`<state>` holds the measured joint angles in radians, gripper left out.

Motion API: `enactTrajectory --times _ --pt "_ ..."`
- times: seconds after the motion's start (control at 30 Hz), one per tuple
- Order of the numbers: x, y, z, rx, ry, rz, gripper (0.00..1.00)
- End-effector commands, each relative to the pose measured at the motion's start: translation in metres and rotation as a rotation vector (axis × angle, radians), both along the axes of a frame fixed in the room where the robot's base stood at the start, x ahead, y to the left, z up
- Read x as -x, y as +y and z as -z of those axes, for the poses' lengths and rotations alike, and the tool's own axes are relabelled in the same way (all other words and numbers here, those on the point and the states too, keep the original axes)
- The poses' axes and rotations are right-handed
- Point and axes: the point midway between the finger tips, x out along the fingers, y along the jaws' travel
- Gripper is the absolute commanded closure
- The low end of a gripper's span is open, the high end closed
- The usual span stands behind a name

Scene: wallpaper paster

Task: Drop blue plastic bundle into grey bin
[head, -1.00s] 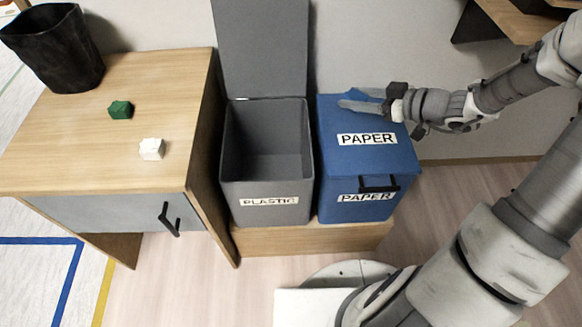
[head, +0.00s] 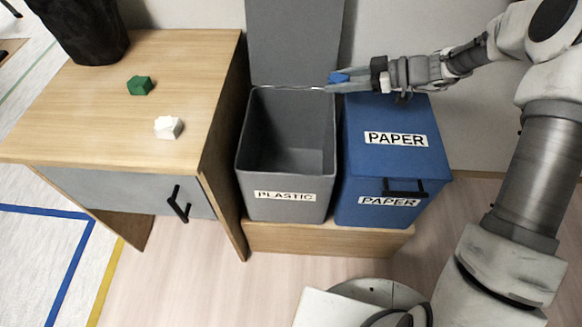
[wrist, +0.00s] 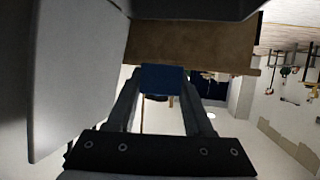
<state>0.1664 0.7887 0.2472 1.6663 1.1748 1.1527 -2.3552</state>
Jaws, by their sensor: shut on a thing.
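My gripper (head: 340,86) is shut on the blue plastic bundle (head: 338,76), a small blue block between the fingertips. The bundle also shows in the wrist view (wrist: 161,79), held between both fingers. The grey bin (head: 290,207), labelled PLASTIC, stands open with its lid (head: 293,40) raised against the wall and its inside looks empty. In the head view my gripper reaches in from the right, and its fingertips appear near the bin's back right corner, above the blue bin's back edge.
The closed blue PAPER bin (head: 393,165) stands right beside the grey bin on a low wooden base (head: 320,240). On the left, a wooden desk (head: 90,120) holds a green block (head: 139,86), a white block (head: 168,127) and a black container (head: 85,30).

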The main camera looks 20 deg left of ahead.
Motion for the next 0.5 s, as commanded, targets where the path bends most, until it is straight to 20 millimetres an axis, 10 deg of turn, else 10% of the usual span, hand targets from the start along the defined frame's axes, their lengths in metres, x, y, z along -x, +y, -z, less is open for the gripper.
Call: enactTrajectory --times 0.2,0.5 --pt "0.014 0.073 0.025 0.001 0.000 -0.200 1.00" --pt "0.023 0.102 0.035 0.000 0.001 -0.282 1.00"
